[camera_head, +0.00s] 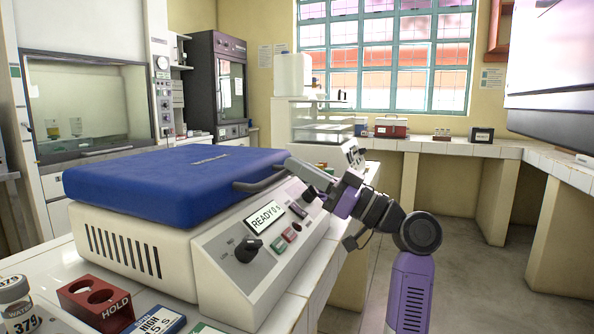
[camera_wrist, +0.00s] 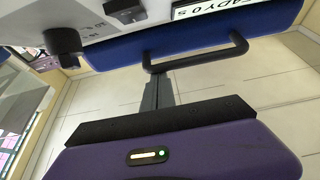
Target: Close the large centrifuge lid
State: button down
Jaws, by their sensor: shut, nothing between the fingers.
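The large centrifuge (camera_head: 120,242) stands on the bench at the left, with a cream body and a blue lid (camera_head: 165,180). The lid lies flat over the top, and I see no clear gap along its front edge. Its dark bar handle (camera_head: 262,181) sticks out at the front right; the handle (camera_wrist: 200,57) also crosses the wrist view. My gripper (camera_head: 312,172) is at the handle's right end, with its fingers together and nothing between them. In the wrist view, the fingertips (camera_wrist: 158,82) reach up to the handle bar; whether they touch it I cannot tell.
The control panel has a READY display (camera_head: 264,217) and a black knob (camera_head: 248,250). A red tube holder (camera_head: 96,303), a bottle (camera_head: 15,305) and a blue label box (camera_head: 156,320) stand in front. Open floor (camera_head: 460,275) lies to the right.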

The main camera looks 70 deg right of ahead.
jog(key=shift+f+b, duration=0.4)
jog(key=shift+f, duration=0.45)
jog(key=shift+d+f, duration=0.1)
jog(key=r+v, duration=0.1)
jog(key=v, duration=0.6)
jog(key=shift+s+p, duration=0.3)
jog(key=shift+s, duration=0.25)
